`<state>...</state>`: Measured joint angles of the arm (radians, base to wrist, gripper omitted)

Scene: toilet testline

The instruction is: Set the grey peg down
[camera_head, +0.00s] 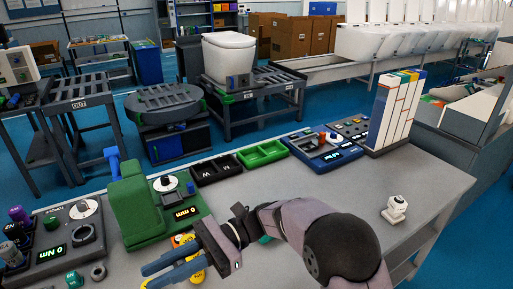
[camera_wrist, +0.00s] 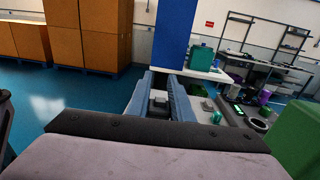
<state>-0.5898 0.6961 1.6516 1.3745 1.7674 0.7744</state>
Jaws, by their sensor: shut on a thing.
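My gripper (camera_head: 160,268) is low at the front left of the grey bench in the head view, its blue fingers pointing left. In the wrist view the two blue fingers of my gripper (camera_wrist: 160,98) close on a small grey thing, which I take to be the grey peg (camera_wrist: 158,99). Its lower part is hidden, and I cannot tell whether it touches the bench. In the head view the peg is not clearly visible between the fingers.
Yellow pieces (camera_head: 197,276) lie right beside the fingers. A green tester (camera_head: 150,215) stands behind them, and a torque panel (camera_head: 65,240) with knobs is to the left. The grey bench (camera_head: 330,185) is clear at the right, apart from a white piece (camera_head: 396,209).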

